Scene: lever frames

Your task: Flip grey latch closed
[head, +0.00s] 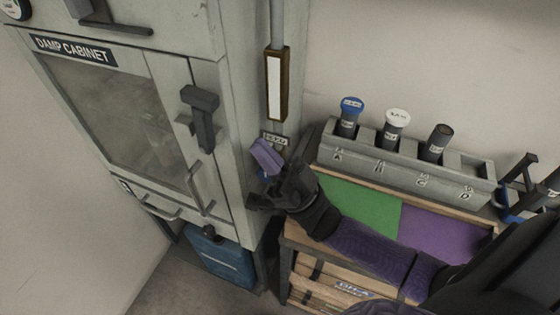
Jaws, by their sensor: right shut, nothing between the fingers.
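The grey latch (202,120) is a dark T-shaped piece on the right part of the damp cabinet's (165,55) front. Its wide head is at the top and its arm points down across the door edge. My right gripper (258,202) is shut and empty, to the right of the cabinet front and lower than the latch, apart from it. The gripper is dark, so its fingers are hard to make out. My left gripper is not in view.
A purple handle (267,156) is just above my right gripper, below a small label. A bar door handle (199,190) is below the latch. A grey rack (405,165) with capped tubes stands right, behind green and purple mats. A blue box (220,258) sits under the cabinet.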

